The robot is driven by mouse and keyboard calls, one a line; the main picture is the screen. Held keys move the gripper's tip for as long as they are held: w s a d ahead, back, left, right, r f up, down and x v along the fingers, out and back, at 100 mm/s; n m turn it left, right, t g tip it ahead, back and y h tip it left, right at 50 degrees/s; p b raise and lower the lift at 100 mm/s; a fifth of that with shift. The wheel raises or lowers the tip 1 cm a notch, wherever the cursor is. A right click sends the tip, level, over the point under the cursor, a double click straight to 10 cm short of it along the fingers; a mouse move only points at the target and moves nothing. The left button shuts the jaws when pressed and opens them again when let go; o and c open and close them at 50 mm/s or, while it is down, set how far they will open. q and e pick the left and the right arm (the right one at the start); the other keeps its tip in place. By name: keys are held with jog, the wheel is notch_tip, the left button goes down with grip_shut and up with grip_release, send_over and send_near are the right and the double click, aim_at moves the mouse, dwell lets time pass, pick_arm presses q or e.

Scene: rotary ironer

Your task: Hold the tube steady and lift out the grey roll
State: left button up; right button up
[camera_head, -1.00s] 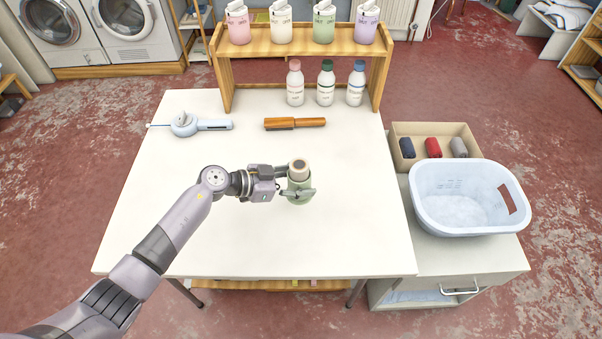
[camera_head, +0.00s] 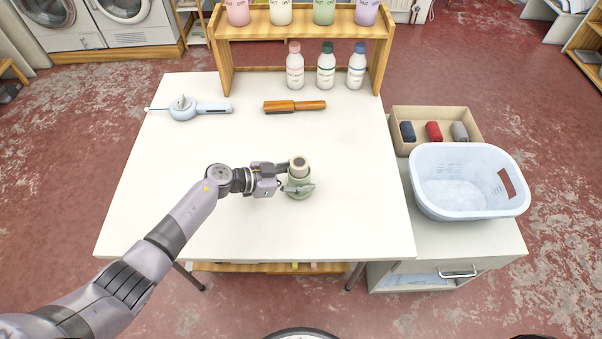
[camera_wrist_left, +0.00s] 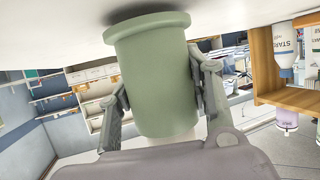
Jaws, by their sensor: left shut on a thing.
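The green tube (camera_head: 301,188) stands upright at the middle of the white table. My left gripper (camera_head: 298,187) is shut around its side. The wrist view, which is upside down, shows the tube (camera_wrist_left: 152,75) between the two fingers, with its flanged end close to the tabletop; I cannot tell whether it touches. A pale beige roll end (camera_head: 299,162) with a dark centre shows at the tube's open top. A grey roll (camera_head: 459,131) lies in the cardboard box at the right, beside a red and a navy one. My right gripper is not in view.
A wooden shelf (camera_head: 302,29) with bottles stands at the table's back. A laundry basket (camera_head: 468,208) and the open box (camera_head: 393,126) stand right of the table. The table's right front is clear.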

pick_arm(q)
jog(key=shift+f, duration=0.25)
jog(key=shift+f, duration=0.1)
dwell(0.5)
jog(key=o, duration=0.9)
jog(key=shift+o, duration=0.2)
jog(key=shift+f, duration=0.1)
jog(key=shift+r+p, duration=0.35)
jog(key=shift+p, duration=0.25)
jog(key=shift+c, duration=0.2)
jog(key=c, duration=1.1)
